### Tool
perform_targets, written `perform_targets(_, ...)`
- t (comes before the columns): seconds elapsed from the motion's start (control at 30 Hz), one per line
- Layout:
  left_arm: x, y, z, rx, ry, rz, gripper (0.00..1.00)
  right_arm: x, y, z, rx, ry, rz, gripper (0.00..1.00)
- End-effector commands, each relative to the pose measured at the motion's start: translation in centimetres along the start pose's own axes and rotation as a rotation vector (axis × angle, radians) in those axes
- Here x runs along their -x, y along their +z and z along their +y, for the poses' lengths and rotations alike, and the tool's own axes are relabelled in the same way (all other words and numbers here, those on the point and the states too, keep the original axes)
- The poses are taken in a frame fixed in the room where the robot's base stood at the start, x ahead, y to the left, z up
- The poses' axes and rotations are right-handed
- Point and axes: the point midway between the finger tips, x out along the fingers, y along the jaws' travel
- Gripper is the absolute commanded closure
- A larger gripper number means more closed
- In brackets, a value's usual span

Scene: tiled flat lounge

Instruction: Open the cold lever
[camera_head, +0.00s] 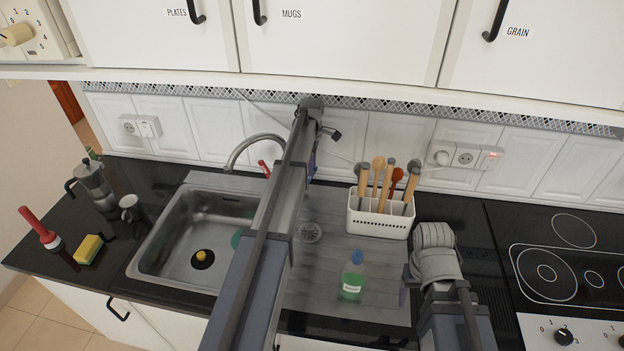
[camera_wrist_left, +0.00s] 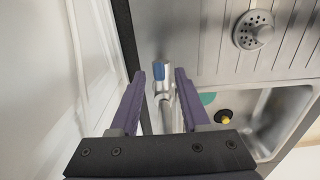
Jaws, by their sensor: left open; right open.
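The tap (camera_head: 255,140) stands behind the sink, with a red lever (camera_head: 264,168) showing beside my left arm. In the left wrist view, a blue-ended lever (camera_wrist_left: 158,73), the cold one by its colour, lies in line between the two purple fingers of my open left gripper (camera_wrist_left: 161,76). I cannot tell whether either finger touches it. In the head view my left gripper (camera_head: 312,160) is mostly hidden by my own arm, and the blue lever is hidden too. My right gripper (camera_head: 403,290) is over the counter, mostly hidden behind its wrist, and open.
The steel sink (camera_head: 160,255) holds a plug with a yellow top (camera_head: 202,257). A white utensil holder (camera_head: 378,220) and a green soap bottle (camera_head: 352,278) stand on the drainboard (camera_head: 330,230). The tiled wall (camera_head: 215,130) is close behind the tap, under the cupboards.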

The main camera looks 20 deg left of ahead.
Motion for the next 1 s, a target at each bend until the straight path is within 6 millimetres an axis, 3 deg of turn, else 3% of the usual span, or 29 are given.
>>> perform_targets(0.03, -1.4, 0.0, 0.0, 0.0, 0.0, 0.0, 0.54, -1.4, -0.1, -0.1, 0.0, 0.0, 0.0, 0.3)
perform_targets(0.23, -3.6, 0.0, 0.0, 0.0, 0.0, 0.0, 0.54, -3.6, -0.2, -0.3, -0.001, 0.0, 0.0, 0.3)
perform_targets(0.67, -4.1, 0.0, 0.0, 0.0, 0.0, 0.0, 0.55, -4.1, -0.2, -0.4, -0.001, 0.0, 0.0, 0.3)
perform_targets(1.0, -4.1, 0.0, 0.0, 0.0, 0.0, 0.0, 0.93, -4.1, -0.2, -0.4, -0.001, 0.0, 0.0, 0.3)
